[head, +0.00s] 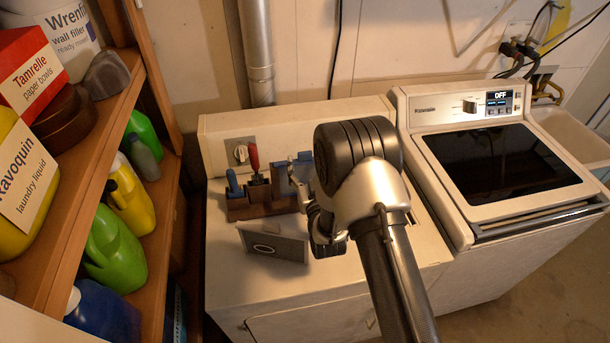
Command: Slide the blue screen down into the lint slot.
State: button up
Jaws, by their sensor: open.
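The blue screen (282,178) is a flat blue panel standing upright at the right end of a brown rack (240,209) on the white dryer's top. My gripper (303,178) is open just right of the screen, with its fingers beside the panel's right edge. Whether they touch it or straddle it cannot be told. My wrist hides the area to the right. A grey block (275,244) with an oval mark on its front stands nearer the camera, in front of the rack. The lint slot may be in its dark top edge, but this is unclear.
A red-handled tool (253,160) and a blue-handled tool (233,184) stand in the rack left of the screen. A shelf (150,225) of bottles is at left. A washer (500,150) is at right. The front of the dryer top (235,280) is clear.

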aim_at(305, 155)
jog(key=shift+d+x, duration=0.15)
jog(key=shift+x, duration=1.2)
jog(key=shift+d+x, duration=0.2)
jog(key=shift+x, duration=1.15)
jog(key=shift+f, duration=0.15)
jog(key=shift+c, duration=0.4)
grip_shut()
